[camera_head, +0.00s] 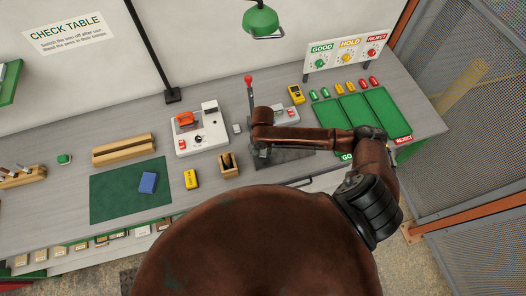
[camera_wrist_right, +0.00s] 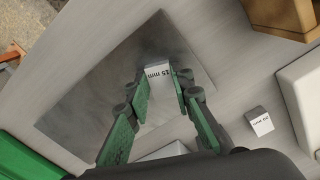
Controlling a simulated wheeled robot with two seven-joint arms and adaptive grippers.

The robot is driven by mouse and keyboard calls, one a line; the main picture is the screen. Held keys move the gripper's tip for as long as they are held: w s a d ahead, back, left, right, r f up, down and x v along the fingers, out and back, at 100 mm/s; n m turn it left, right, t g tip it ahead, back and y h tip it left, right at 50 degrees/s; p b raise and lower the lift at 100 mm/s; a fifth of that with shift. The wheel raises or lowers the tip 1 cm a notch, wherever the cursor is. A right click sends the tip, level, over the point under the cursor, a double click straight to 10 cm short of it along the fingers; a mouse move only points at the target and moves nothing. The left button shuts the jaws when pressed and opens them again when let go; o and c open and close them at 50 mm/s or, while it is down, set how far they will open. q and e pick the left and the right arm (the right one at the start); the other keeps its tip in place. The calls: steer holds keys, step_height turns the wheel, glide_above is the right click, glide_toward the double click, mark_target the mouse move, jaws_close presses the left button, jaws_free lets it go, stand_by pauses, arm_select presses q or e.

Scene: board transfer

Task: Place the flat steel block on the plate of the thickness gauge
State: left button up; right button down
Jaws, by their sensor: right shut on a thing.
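My right gripper (camera_wrist_right: 158,90) is shut on a small block marked "15 mm" (camera_wrist_right: 158,72), held between its green-padded fingers. Behind the block in the right wrist view lies a broad grey metal plate (camera_wrist_right: 85,100). In the head view the dark plate (camera_head: 290,155) lies below my right forearm, next to an upright post with a red knob (camera_head: 248,79). My right gripper (camera_head: 258,156) is at the left part of that plate, mostly hidden by the arm. I cannot tell whether the block touches the plate. My left gripper is in neither view.
A second marked block (camera_wrist_right: 261,122) lies on the table beside the plate. A white device (camera_head: 200,140) and a slotted wooden holder (camera_head: 229,168) stand to the left. Green trays (camera_head: 385,112) lie right. A green mat (camera_head: 115,195) carries a blue object (camera_head: 148,183).

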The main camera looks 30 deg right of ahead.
mark_target(263, 154)
steer(key=c, duration=1.7)
jaws_free()
steer(key=shift+r, duration=0.15)
step_height(263, 154, up, 12)
steer(key=shift+b, duration=0.4)
